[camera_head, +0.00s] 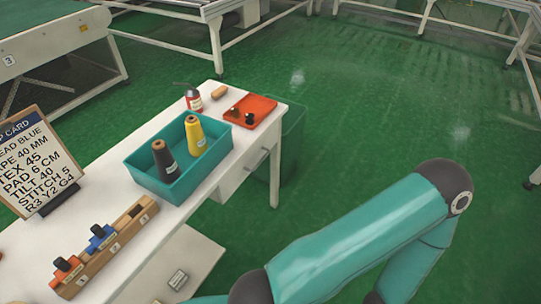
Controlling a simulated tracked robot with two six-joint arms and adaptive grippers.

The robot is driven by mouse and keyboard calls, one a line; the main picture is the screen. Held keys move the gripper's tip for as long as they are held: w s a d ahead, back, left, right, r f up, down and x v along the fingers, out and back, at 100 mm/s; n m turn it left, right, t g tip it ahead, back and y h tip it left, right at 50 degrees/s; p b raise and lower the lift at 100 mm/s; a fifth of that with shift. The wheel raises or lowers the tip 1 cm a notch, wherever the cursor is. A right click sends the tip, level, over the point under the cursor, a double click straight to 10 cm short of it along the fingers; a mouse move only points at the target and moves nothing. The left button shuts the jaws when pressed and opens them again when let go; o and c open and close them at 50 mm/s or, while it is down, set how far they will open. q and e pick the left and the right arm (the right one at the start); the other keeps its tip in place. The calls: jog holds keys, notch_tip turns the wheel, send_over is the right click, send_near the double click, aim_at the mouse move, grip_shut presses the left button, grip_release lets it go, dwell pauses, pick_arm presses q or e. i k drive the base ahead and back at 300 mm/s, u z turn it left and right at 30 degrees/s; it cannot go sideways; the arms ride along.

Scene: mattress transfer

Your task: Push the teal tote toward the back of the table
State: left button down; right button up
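The teal tote (138,175) stands upright on the white table, around the middle of its length. It holds a dark thread cone (165,161) at its near left and a yellow thread cone (196,137) at its right. The white table (180,214) runs from the lower left toward the upper middle. One of my teal arms fills the lower right, away from the tote and off the table's right side. Neither gripper shows in the frame.
An orange tray (261,106) with small dark items, a red bottle (194,101) and a tan roll (219,92) lie past the tote. A wooden rack (105,248) with red and blue pieces sits at the near end. A sign card (36,161) stands left. Green floor is open right.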

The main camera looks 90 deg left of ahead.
aim_at(141, 165)
jog(key=z, duration=0.3)
jog(key=i, duration=0.8)
jog(key=u, duration=3.5)
jog(key=i, duration=1)
jog(key=z, duration=0.15)
jog(key=k, duration=0.9)
jog(key=u, duration=0.25)
jog(key=i, duration=0.55)
jog(key=z, duration=0.05)
